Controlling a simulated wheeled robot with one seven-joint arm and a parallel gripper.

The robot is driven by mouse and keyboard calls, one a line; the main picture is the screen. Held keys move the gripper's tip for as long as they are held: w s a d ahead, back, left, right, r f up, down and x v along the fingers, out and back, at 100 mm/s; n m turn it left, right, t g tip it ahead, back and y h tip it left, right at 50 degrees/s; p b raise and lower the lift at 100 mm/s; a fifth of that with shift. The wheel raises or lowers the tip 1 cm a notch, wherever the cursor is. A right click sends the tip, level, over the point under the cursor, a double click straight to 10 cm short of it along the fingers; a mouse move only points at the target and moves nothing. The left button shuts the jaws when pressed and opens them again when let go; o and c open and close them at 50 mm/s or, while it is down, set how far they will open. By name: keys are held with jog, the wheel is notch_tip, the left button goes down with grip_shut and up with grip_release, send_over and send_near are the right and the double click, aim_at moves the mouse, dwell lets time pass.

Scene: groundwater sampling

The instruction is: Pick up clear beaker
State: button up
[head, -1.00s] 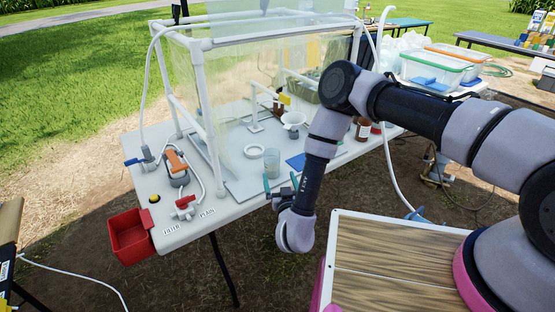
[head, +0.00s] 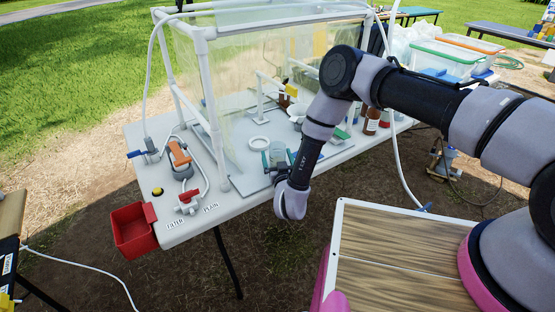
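The clear beaker (head: 278,155) stands on the white table (head: 190,232), near the front edge of the framed enclosure. My gripper (head: 278,160) reaches in from the front with its teal fingertips to the left and right of the beaker. The fingers are apart, about as wide as before. I cannot tell whether either finger touches the glass. The wrist and fingers hide the beaker's lower part.
A white pipe frame (head: 214,100) with clear sheeting stands over the table. A white ring (head: 260,144) lies behind the beaker. Brown bottles (head: 371,122) stand to the right. Tubing with an orange-handled device (head: 180,155) and a red bin (head: 133,230) are left.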

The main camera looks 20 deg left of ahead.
jog(key=shift+w+a, duration=0.25)
jog(key=shift+w, duration=0.25)
jog(key=c, duration=1.5)
